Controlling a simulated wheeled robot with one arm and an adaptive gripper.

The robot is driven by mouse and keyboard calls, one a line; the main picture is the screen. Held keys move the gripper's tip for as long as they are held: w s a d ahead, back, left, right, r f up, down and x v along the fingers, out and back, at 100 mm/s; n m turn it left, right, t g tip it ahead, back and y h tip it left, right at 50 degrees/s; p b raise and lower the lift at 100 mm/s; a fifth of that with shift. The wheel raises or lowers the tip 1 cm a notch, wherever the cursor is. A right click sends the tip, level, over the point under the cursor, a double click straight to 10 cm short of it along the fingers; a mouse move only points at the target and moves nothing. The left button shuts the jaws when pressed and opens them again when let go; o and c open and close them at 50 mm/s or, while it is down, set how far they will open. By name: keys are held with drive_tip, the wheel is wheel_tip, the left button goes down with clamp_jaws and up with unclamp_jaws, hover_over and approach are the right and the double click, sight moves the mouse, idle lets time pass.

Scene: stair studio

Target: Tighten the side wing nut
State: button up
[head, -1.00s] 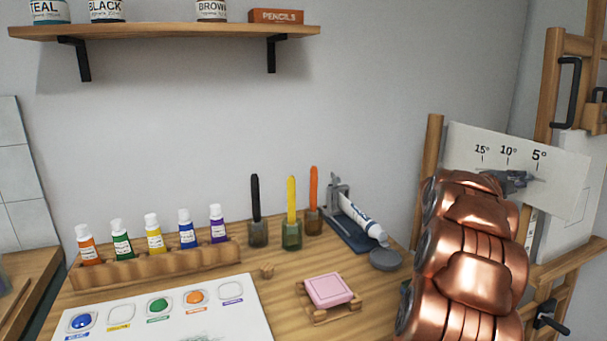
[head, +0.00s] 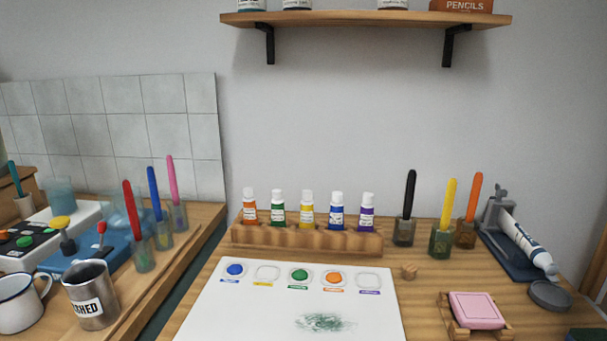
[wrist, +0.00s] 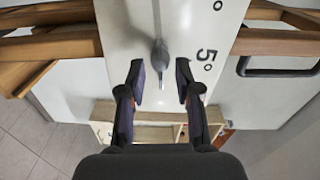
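In the wrist view my gripper (wrist: 160,78) is open, with its two dark fingers apart. A dark grey rounded piece with a thin light tip (wrist: 160,55) lies between and just beyond the fingertips, in front of the white angle plate (wrist: 125,25). A gap shows on each side of it. I cannot tell whether this piece is the side wing nut. The plate bears a "5°" mark. The head view shows neither the easel nor my gripper.
Wooden easel bars (wrist: 50,47) and a black handle (wrist: 280,66) flank the plate in the wrist view. The head view shows a worktable with a paint bottle rack (head: 305,240), brush jars, a tube press (head: 515,240) and a pink block (head: 477,310). Mugs stand left.

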drive_tip(key=shift+b+v, duration=0.3)
drive_tip(key=shift+v, duration=2.45)
